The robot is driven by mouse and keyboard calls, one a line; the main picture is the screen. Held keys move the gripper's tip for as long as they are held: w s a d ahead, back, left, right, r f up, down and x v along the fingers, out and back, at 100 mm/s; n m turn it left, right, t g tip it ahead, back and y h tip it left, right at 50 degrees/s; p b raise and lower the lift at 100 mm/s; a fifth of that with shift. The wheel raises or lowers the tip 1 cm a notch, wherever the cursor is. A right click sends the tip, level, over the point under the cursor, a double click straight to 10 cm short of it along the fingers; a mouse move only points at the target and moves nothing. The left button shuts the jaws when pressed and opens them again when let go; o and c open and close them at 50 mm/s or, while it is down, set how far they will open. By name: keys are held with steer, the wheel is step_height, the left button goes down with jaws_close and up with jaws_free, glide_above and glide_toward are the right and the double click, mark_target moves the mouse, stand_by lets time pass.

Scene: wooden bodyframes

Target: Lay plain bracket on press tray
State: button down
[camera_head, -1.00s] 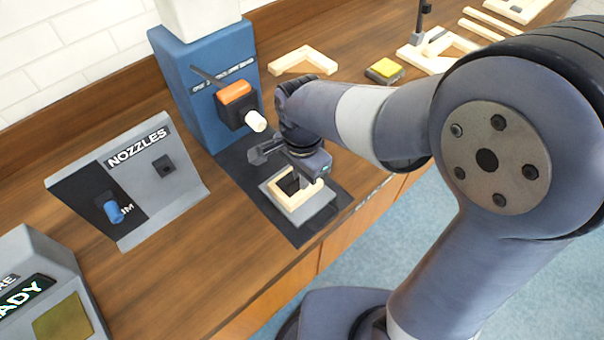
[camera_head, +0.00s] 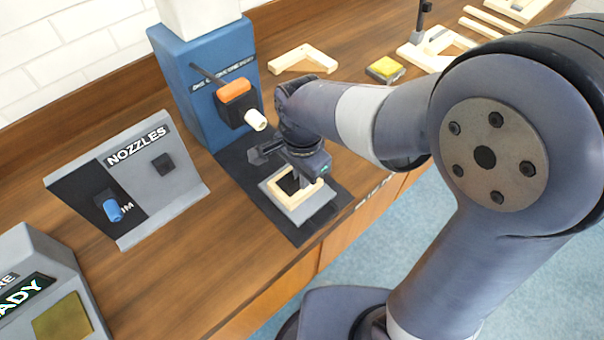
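The press tray (camera_head: 317,214) is a grey plate on a dark base mat in front of the blue press. A pale wooden bracket (camera_head: 292,202) lies on or just above the tray, at its left part; I cannot tell whether it touches. My gripper (camera_head: 296,180) points down right over the bracket and hides its far side. The fingers are mostly hidden behind the wrist and bracket, so their grip on the wood does not show. Another pale L-shaped bracket (camera_head: 304,57) lies on the bench behind, to the right of the press.
The blue press (camera_head: 203,90) with an orange-and-black head (camera_head: 236,98) and white nozzle (camera_head: 257,120) stands close left of my gripper. A nozzle stand (camera_head: 170,185) is at left. A yellow pad (camera_head: 385,68) and wooden frame pieces (camera_head: 425,55) lie at the back right.

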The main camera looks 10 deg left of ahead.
steer(key=c, duration=1.5)
jaws_free()
steer(key=shift+c, duration=0.2)
step_height(320, 180, up, 11)
steer(key=shift+f, duration=0.2)
step_height(320, 180, down, 10)
steer(key=shift+f, duration=0.25)
steer(key=shift+r, duration=0.2)
